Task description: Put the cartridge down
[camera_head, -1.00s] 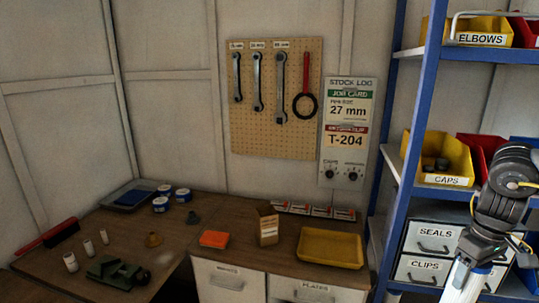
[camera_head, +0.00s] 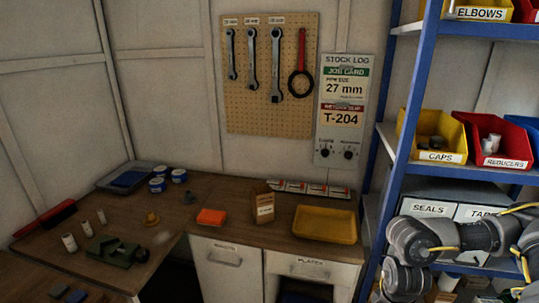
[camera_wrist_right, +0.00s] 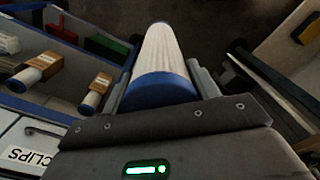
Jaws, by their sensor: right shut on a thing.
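The cartridge (camera_wrist_right: 168,60) is a long white pleated cylinder with a blue end cap, seen in the right wrist view. My right gripper (camera_wrist_right: 163,78) is shut on it, with one finger along each side. The cartridge points away from the wrist, over what looks like floor, and its far end shows near the top of the picture. In the head view, my right arm fills the lower right, and the cartridge and gripper cannot be made out there. My left gripper is in neither current view.
A blue shelf unit (camera_head: 391,150) with bins stands at the right. In the wrist view, a shelf at left holds white cylinders in brown sleeves (camera_wrist_right: 45,68). The wooden bench (camera_head: 200,215) carries a yellow tray (camera_head: 324,224), an orange block (camera_head: 211,217) and a green vise (camera_head: 112,251).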

